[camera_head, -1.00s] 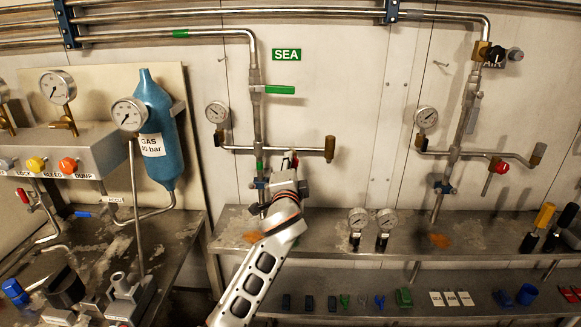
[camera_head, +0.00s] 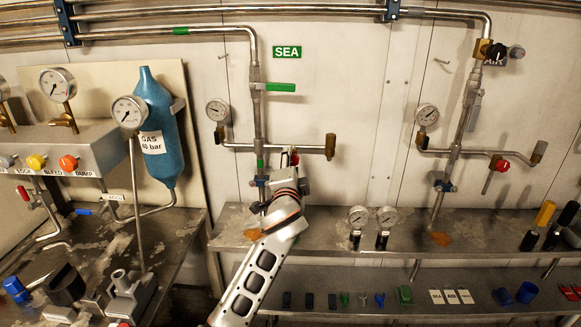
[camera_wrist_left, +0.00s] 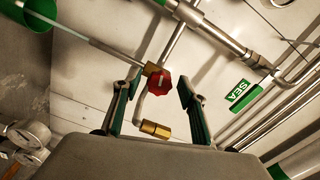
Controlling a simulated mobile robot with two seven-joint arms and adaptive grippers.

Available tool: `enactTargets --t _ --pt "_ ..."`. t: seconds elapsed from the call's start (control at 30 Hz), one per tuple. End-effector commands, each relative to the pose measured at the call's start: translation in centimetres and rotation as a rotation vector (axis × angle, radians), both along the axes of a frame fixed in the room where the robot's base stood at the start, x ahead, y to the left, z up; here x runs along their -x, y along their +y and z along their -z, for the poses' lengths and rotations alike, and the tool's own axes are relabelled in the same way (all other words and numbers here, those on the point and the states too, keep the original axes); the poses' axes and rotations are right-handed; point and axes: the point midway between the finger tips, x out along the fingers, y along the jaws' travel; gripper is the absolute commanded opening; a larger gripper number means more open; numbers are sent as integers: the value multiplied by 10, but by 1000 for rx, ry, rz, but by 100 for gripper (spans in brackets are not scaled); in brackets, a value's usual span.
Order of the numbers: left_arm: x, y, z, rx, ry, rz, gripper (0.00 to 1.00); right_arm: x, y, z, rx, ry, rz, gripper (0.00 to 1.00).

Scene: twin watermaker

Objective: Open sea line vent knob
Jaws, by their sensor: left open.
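The red vent knob (camera_wrist_left: 157,82) sits on a brass fitting on the sea line's side branch. In the head view, the SEA sign (camera_head: 287,52) is above right of this pipe, and a small red part (camera_head: 295,159) shows at my gripper's tip. My left gripper (camera_head: 287,172) is in front of the sea line, largely hiding the knob. In the left wrist view its two fingers (camera_wrist_left: 160,88) are open, one to each side of the knob, with gaps between. Contact is not visible. My right gripper is not in view.
A brass end piece (camera_wrist_left: 155,129) hangs below the knob in the wrist view. A green-handled valve (camera_head: 279,87) is higher on the sea line. A pressure gauge (camera_head: 217,110) is left of it. A metal shelf (camera_head: 330,222) runs below, with two gauges standing on it.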

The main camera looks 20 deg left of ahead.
Motion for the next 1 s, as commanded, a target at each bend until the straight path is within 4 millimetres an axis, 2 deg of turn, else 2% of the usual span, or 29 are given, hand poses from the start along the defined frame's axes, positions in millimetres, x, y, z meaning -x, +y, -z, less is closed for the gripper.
enactTargets --t 0.17,0.6,0.8,1.0 --pt "16 -4 1 1 0 1 42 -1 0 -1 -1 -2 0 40" --pt "97 -23 1 2 1 1 42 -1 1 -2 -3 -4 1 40" --pt "114 -27 1 1 1 0 42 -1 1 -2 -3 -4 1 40" --pt "117 -28 0 0 1 -1 42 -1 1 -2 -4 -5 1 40"
